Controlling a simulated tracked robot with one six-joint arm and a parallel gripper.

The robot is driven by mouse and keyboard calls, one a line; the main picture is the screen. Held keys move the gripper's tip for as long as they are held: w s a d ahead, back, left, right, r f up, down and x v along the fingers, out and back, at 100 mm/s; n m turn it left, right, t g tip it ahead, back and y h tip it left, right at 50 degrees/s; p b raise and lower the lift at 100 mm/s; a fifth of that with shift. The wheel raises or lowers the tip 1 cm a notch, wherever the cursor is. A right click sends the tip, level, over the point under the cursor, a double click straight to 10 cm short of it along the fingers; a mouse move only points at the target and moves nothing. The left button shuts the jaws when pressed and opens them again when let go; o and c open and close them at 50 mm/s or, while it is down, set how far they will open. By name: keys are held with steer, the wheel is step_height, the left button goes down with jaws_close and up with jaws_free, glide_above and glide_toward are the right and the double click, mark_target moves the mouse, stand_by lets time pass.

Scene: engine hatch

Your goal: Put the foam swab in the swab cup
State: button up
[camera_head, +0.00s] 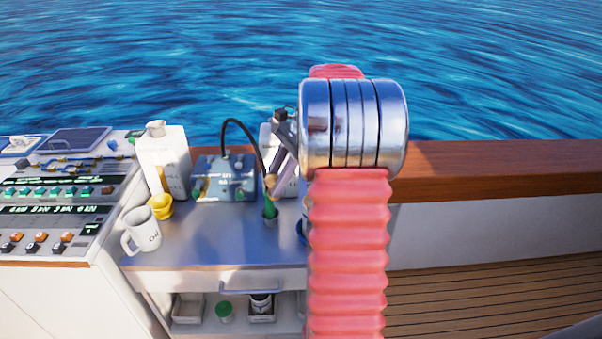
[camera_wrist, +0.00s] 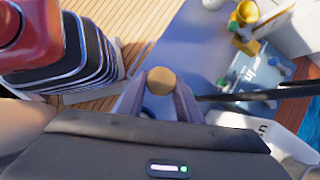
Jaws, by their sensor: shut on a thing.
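My gripper (camera_head: 277,182) is above the grey bench top, its fingers pointing down. In the wrist view my gripper (camera_wrist: 160,95) is shut on the foam swab (camera_wrist: 160,79), whose round tan end shows between the fingers. In the head view the tan swab end (camera_head: 270,181) shows at the fingertips, with a green piece below it; I cannot tell whether that piece belongs to the swab. A blue round thing (camera_head: 302,231), perhaps the swab cup, is mostly hidden behind my arm. Whether the swab touches anything below is unclear.
The bench's front middle is clear. A wooden rail (camera_head: 480,180) runs at right.

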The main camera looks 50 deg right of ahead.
steer(key=w+a+f+n+g+h, duration=0.1)
steer(key=w+a+f+n+g, duration=0.1)
steer(key=a+n, duration=0.5)
steer(key=w+a+f+n+g+h, duration=0.2)
steer(key=w+a+f+n, duration=0.3)
steer(key=a, duration=0.8)
steer(key=w+a+f+n+g+h, duration=0.2)
steer(key=w+a+f+n+g, duration=0.2)
steer(key=a+n, duration=0.5)
steer(key=shift+a+f+n, duration=0.4)
steer(key=shift+a+f, duration=0.45)
steer(key=shift+a, duration=0.2)
